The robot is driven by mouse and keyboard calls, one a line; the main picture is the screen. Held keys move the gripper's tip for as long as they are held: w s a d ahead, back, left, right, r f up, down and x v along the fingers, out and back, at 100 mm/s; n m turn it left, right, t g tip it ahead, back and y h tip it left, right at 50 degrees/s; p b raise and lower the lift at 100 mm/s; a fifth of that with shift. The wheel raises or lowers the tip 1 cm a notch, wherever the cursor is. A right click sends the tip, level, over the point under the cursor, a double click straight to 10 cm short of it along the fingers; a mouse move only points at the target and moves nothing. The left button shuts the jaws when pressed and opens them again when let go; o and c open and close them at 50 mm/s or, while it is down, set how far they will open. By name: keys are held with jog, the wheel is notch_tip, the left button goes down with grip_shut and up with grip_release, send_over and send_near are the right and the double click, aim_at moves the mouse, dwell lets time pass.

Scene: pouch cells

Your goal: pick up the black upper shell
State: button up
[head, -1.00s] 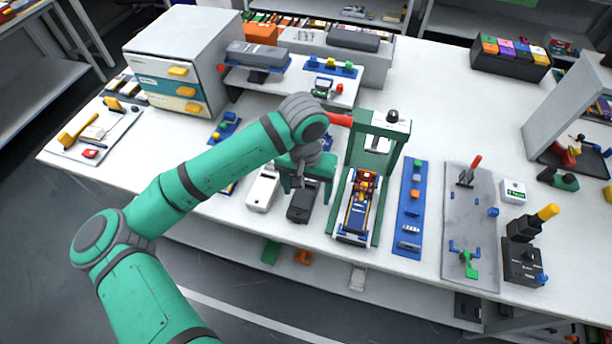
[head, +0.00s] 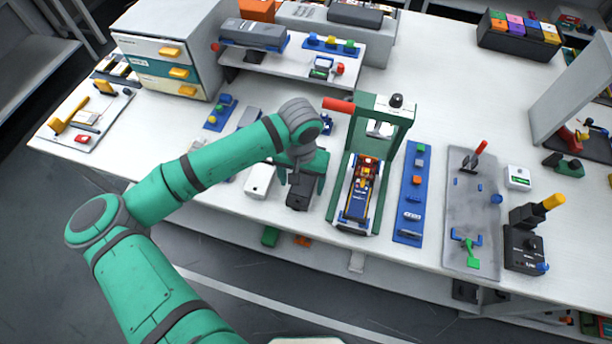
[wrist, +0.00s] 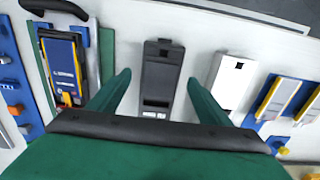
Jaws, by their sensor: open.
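The black upper shell (wrist: 161,66) lies on the white bench in the middle of the wrist view. It is a long dark case with a small window at one end and a paler panel at the other. In the head view the shell (head: 299,196) shows partly below my gripper (head: 301,184), which hides its far end. In the wrist view the fingers of my gripper (wrist: 159,79) are apart, one on each side of the shell, with nothing held. I cannot tell how far above the shell the fingertips are.
A white shell (head: 260,180) lies beside the black one. A green press frame (head: 385,150) with a red handle (head: 339,105) stands close on the other side, holding a blue and yellow unit (head: 358,197). A blue strip with small parts (head: 408,225) lies farther right.

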aim_at(302, 188)
jog(key=shift+s+f, duration=0.15)
jog(key=shift+f, duration=1.35)
jog(key=c, duration=1.1)
jog(key=shift+c, duration=0.2)
jog(key=shift+r, duration=0.15)
